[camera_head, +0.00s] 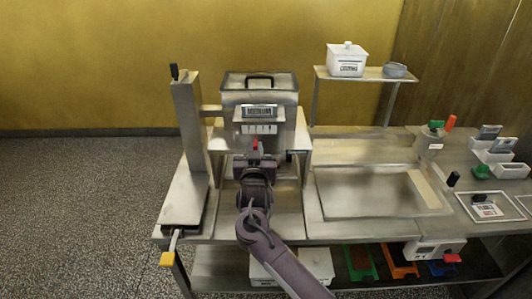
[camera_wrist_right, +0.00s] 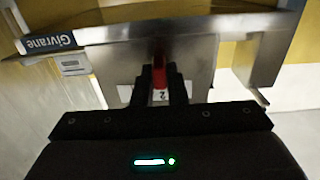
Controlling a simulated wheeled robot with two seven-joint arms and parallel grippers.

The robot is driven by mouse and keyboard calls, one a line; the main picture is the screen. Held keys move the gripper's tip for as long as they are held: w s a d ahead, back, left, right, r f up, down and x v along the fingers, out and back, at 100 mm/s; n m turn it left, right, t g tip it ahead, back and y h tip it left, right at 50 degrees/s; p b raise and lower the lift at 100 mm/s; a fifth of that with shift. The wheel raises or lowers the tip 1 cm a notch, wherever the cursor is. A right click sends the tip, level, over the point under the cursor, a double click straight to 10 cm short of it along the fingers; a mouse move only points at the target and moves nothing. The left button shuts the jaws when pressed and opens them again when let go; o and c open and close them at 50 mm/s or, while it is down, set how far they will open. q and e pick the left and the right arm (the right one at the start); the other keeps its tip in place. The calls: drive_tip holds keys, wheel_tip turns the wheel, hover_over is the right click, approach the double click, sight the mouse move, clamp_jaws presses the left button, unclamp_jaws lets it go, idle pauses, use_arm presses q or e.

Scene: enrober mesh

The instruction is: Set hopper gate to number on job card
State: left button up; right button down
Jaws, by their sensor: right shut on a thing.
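The steel hopper (camera_head: 286,98) stands at the back of the bench, with a dark handle on its lid. A name plate (camera_head: 259,112) and a pale marked strip (camera_head: 259,129) are on its front. My right gripper (camera_head: 254,157) is in front of the hopper, shut on a red gate handle (camera_head: 255,144). In the wrist view my right gripper (camera_wrist_right: 161,88) has its fingers on both sides of the red gate handle (camera_wrist_right: 160,70). A white tag with a "2" (camera_wrist_right: 160,96) shows between the fingers. My left gripper is out of view.
A steel column with a black knob (camera_head: 186,120) stands left of the hopper. A shelf (camera_head: 360,74) with a white canister (camera_head: 346,62) is at the back right. A shallow tray (camera_head: 365,190) lies right of my arm. Small trays and coloured knobs crowd the far right.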

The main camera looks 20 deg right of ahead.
drive_tip(key=c, duration=1.4)
unclamp_jaws()
drive_tip(key=shift+c, duration=0.2)
drive_tip(key=b+v, duration=0.2)
drive_tip(key=v, duration=0.6)
